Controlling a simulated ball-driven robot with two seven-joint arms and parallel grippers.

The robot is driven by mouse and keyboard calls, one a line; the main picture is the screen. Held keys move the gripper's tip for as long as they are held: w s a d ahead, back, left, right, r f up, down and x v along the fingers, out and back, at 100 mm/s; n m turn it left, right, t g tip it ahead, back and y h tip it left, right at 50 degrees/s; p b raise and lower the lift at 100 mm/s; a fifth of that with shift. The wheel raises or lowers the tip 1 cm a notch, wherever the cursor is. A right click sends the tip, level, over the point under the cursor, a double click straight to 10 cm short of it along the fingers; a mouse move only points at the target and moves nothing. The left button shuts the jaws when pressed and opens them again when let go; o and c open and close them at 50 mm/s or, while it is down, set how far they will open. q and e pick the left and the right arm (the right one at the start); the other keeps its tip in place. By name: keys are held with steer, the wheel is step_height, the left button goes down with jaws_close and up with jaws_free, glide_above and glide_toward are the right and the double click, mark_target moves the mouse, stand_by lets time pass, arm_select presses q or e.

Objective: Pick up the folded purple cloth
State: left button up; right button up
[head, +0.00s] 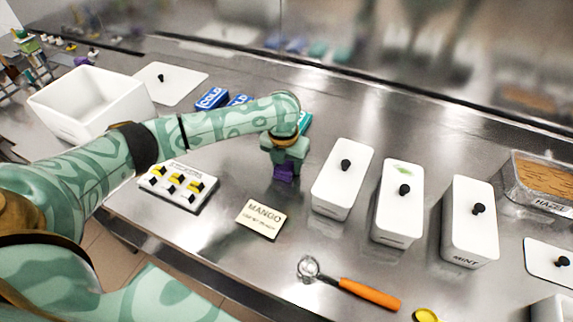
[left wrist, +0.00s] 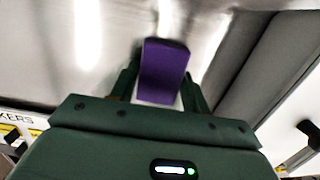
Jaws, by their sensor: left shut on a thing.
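The folded purple cloth (head: 284,172) is at the tip of my left gripper (head: 284,164) in the head view, over the steel counter. In the left wrist view the cloth (left wrist: 163,68) sits between the two dark green fingers of the left gripper (left wrist: 164,88). The gripper is shut on it. I cannot tell whether the cloth touches the counter. My right gripper is not in view.
A white lidded tub (head: 331,193) stands just right of the cloth, with more tubs beyond. A MANGO card (head: 261,218) and a marker box (head: 178,186) lie nearer. An orange-handled scoop (head: 368,292) lies in front. An open white bin (head: 66,122) stands left.

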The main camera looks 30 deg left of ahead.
mark_target(287, 162)
arm_select(q)
steer(key=shift+r, duration=0.5)
step_height(287, 162, up, 3)
steer(key=shift+p, duration=0.95)
steer(key=s+d+r+p, duration=0.3)
steer(key=s+r, duration=0.1)
steer(key=s, duration=0.2)
steer(key=s+d+r+p, duration=0.3)
steer(key=s+r, duration=0.2)
steer(key=s, duration=0.1)
steer(key=shift+s+p, duration=0.25)
steer(key=shift+p, duration=0.05)
steer(key=shift+d, duration=0.1)
steer(key=shift+o, duration=0.6)
